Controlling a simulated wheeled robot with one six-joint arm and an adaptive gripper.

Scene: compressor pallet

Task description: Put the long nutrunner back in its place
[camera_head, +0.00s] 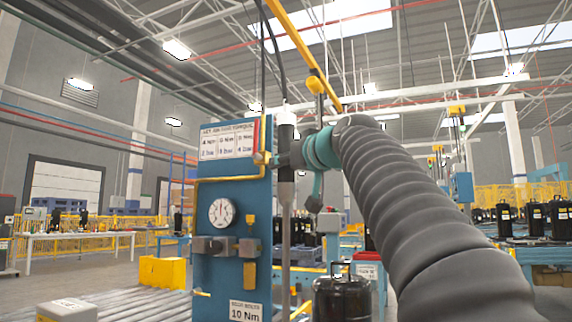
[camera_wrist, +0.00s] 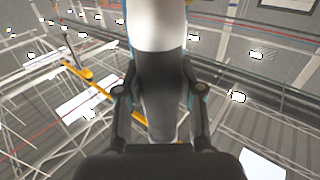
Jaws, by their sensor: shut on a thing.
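The long nutrunner (camera_head: 286,205) hangs upright in the middle of the head view, with a pale upper body, a dark grip and a long thin shaft pointing down. A cable rises from its top. My gripper (camera_head: 287,154) is shut around its dark grip, from the right. In the wrist view the nutrunner (camera_wrist: 162,85) lies between the two fingers of my gripper (camera_wrist: 160,100), its white part at the top of the picture. The shaft stands just right of the blue tool panel (camera_head: 205,275) in the head view; I cannot tell whether they touch.
The panel carries a round gauge (camera_head: 221,212), grey clamp-like blocks (camera_head: 214,246), a yellow pipe (camera_head: 222,180) and labels. A black compressor (camera_head: 342,298) stands low, right of the shaft. A roller conveyor (camera_head: 150,305) runs at lower left. A yellow rail (camera_head: 305,45) passes overhead.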

